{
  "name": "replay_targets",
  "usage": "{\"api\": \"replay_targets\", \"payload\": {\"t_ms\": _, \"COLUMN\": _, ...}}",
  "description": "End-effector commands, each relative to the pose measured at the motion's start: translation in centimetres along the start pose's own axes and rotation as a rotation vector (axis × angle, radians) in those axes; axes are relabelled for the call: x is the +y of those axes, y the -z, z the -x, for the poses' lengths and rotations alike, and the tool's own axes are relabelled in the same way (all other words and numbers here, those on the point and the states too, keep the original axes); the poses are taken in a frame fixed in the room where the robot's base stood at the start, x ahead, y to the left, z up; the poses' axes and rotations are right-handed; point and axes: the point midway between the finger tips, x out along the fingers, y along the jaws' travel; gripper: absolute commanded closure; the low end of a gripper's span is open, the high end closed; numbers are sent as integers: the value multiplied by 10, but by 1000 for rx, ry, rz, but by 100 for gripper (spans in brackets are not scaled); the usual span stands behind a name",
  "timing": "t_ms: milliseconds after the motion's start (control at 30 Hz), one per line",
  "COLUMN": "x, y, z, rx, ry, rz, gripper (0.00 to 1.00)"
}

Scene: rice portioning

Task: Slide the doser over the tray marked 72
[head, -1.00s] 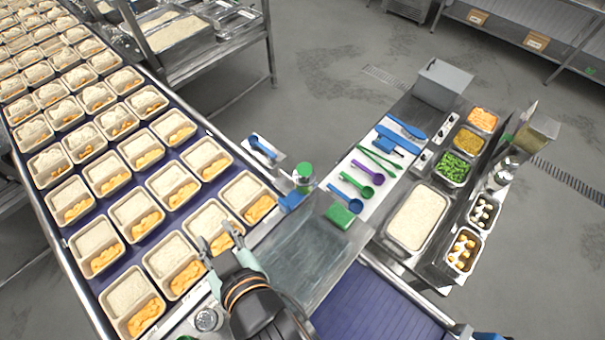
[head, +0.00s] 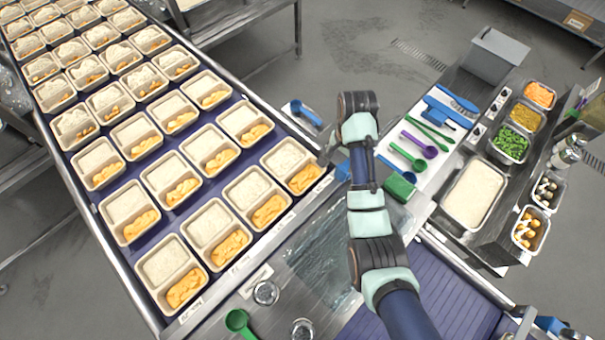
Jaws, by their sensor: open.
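Beige two-compartment trays with white rice and orange pieces stand in rows on the blue belt in the head view. The nearest row runs from a tray (head: 164,262) at the bottom to one (head: 284,155) beside my arm. Small labels sit on the belt's edge, but I cannot read a 72. I cannot make out the doser for certain. My gripper (head: 328,153) is by the right end of that row, mostly hidden by my own wrist; its jaws are open, and I see nothing held.
A steel counter (head: 320,255) lies between the belt and the right-hand station. Two small round containers (head: 266,293) and a green scoop (head: 238,322) are at its front. A green block (head: 399,187), scoops and a rice pan (head: 474,194) are to the right.

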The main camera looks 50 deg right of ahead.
Motion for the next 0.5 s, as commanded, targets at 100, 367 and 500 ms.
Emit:
{"api": "replay_targets", "payload": {"t_ms": 100, "x": 12, "y": 10, "z": -4, "rx": -25, "ry": -27, "rz": -57, "gripper": 29}}
{"api": "replay_targets", "payload": {"t_ms": 367, "x": 12, "y": 7, "z": -28, "rx": -28, "ry": -31, "rz": -53, "gripper": 29}}
{"api": "replay_targets", "payload": {"t_ms": 500, "x": 13, "y": 6, "z": -56, "rx": -26, "ry": -29, "rz": -52, "gripper": 29}}
